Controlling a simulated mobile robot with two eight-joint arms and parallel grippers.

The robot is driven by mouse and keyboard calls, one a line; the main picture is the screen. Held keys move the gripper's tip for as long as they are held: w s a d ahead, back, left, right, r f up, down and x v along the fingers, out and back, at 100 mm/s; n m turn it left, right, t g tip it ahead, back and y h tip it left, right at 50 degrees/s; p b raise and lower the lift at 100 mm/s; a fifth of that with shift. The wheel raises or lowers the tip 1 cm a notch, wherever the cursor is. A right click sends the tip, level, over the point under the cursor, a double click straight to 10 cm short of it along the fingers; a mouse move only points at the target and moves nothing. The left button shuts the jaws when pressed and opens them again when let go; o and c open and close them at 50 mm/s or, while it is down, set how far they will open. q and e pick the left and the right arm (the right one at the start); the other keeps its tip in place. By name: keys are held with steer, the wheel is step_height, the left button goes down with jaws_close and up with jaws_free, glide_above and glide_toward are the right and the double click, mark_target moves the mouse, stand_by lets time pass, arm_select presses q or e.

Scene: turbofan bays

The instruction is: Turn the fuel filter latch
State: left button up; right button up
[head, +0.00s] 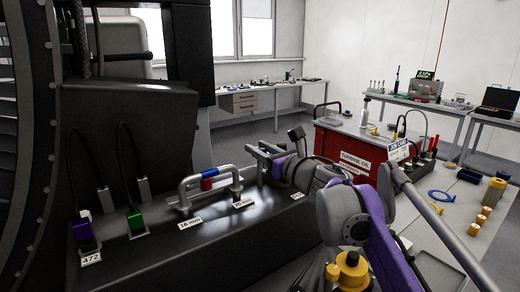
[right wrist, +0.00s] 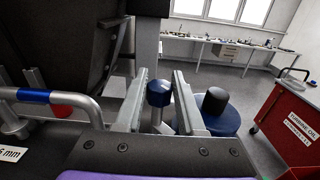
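My right gripper (head: 262,152) reaches over the dark bay ledge, right of a bent pipe (head: 210,180) with blue and red bands. In the right wrist view its two flat fingers (right wrist: 160,76) are apart. A blue-capped knob on a grey stem (right wrist: 159,95) shows in the gap between them; I see no clear contact, and its depth is hard to judge. It may be the fuel filter latch, but no label confirms this. A blue round body with a black top (right wrist: 215,112) shows behind the right finger. My left gripper is not in view.
Green (head: 135,220) and purple (head: 82,230) connectors stand at the ledge's left. A dark housing (head: 130,140) rises behind them. A red turbine oil cabinet (head: 335,152) stands to the right, beside a table with yellow cups (head: 481,218). Open floor lies behind the ledge.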

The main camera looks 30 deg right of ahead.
jaws_close()
steer(key=n+y+p, duration=0.2)
steer(key=y, duration=0.1)
steer(key=shift+d+r+g, duration=0.1)
steer(key=shift+r+g, duration=0.1)
steer(key=shift+g, duration=0.1)
steer(key=n+g+y+p, duration=0.1)
steer(key=n+y+p, duration=0.1)
steer(key=y, duration=0.1)
steer(key=shift+y+p, duration=0.3)
steer(key=shift+p, duration=0.1)
steer(key=shift+f+n+g+y+p, duration=0.1)
steer(key=shift+n+g+y+p, duration=1.7)
steer(key=shift+n+g+y, duration=0.85)
steer(key=shift+t, duration=0.25)
